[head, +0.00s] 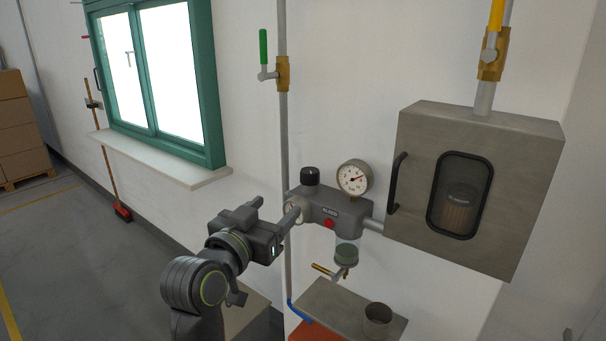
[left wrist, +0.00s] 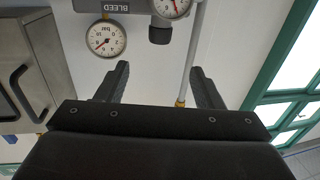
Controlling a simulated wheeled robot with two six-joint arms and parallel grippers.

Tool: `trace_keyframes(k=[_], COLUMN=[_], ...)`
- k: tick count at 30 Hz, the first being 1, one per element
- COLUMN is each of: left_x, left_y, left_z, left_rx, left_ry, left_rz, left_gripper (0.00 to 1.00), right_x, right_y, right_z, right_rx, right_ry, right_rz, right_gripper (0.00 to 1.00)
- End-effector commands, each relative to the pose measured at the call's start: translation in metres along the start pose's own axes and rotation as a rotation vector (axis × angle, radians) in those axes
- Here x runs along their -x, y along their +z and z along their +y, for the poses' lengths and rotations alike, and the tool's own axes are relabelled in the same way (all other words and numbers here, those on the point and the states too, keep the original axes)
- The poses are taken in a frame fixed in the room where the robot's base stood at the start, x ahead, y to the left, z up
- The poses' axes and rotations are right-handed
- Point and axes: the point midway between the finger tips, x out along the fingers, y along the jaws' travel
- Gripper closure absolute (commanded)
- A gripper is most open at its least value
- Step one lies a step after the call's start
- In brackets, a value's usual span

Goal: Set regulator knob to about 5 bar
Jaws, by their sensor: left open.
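The regulator is a grey block (head: 335,208) on the wall pipe. Its black knob (head: 310,176) stands on top, and it also shows in the left wrist view (left wrist: 160,35), where the picture is upside down. A round white bar gauge (head: 353,177) with a red needle sits right of the knob, seen too in the left wrist view (left wrist: 106,39); its exact reading is too small to tell. My left gripper (head: 276,210) is open and empty, left of and below the knob, apart from it. One finger partly hides a second dial (head: 297,211) on the block. My right gripper is not in view.
A red button (head: 328,223) and a clear bowl (head: 346,251) are on the block. A grey cabinet (head: 475,185) stands to the right. Below is a shelf (head: 335,308) with a metal cup (head: 377,320). A green-handled valve (head: 264,50) and window sill (head: 160,160) are at left.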

Motion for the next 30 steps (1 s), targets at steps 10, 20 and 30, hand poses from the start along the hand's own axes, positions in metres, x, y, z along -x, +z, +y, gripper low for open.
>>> trace_keyframes(k=[10, 20, 30], left_x=[-0.051, -0.099, -0.143], left_y=[-0.001, -0.001, 0.0], left_z=[0.0, 0.0, -0.001], left_rx=[-0.001, -0.001, -0.001], left_ry=[0.0, 0.0, -0.001], left_rz=[-0.005, -0.004, -0.005], left_gripper=[0.39, 0.39, 0.39], right_x=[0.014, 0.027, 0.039], right_y=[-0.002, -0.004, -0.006], right_z=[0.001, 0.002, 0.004], right_rx=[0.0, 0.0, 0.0], right_ry=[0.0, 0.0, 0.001], right_rz=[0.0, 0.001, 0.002], right_gripper=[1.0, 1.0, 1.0])
